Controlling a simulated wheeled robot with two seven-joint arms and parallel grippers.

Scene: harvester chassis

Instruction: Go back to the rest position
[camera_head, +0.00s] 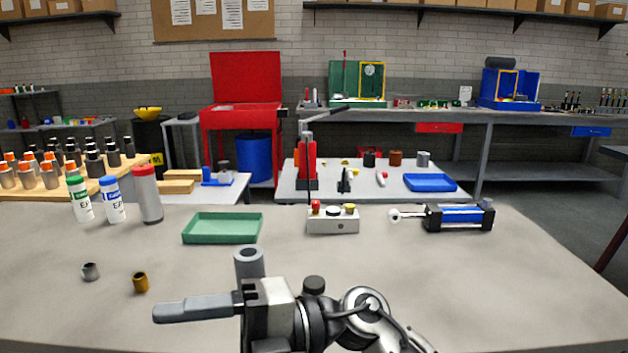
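My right gripper (196,308) is over the front middle of the grey workbench (520,290). Its arm comes in from the bottom right and its fingers point left. The fingers overlap in this view, so I cannot tell whether they are open or shut. A grey hollow tube (250,262) shows upright just behind the gripper body; its lower end is hidden, and I cannot tell whether they touch. My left gripper is not in view.
A grey sleeve (90,271) and a brass sleeve (140,282) stand at left. Behind them are bottles (114,200), a green tray (222,228), a button box (333,220) and a blue-black cylinder (459,217). The bench's right front is clear.

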